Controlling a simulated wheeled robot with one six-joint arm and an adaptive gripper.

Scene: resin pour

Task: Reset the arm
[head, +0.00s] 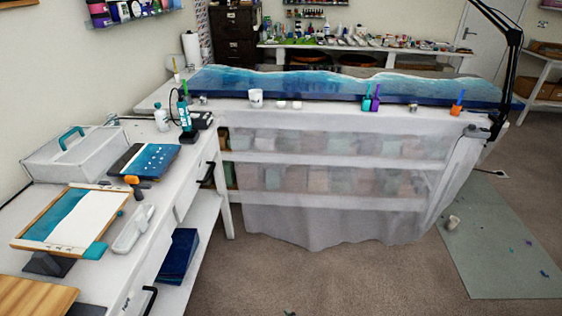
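My arm and my gripper do not show in the head view, so I cannot see how the arm is posed or whether the gripper is open or shut. The task names no other object. A long blue resin piece with a wavy pale edge (340,85) lies along the far workbench. The near left workbench (110,275) has a wooden board with a blue and white surface (75,218) on it.
A white box with a teal handle (75,152) stands against the left wall. A white cup (256,97) stands at the far bench's front edge. A small cup (453,222) is on the floor mat (505,250). Carpet (335,275) is clear before the draped bench.

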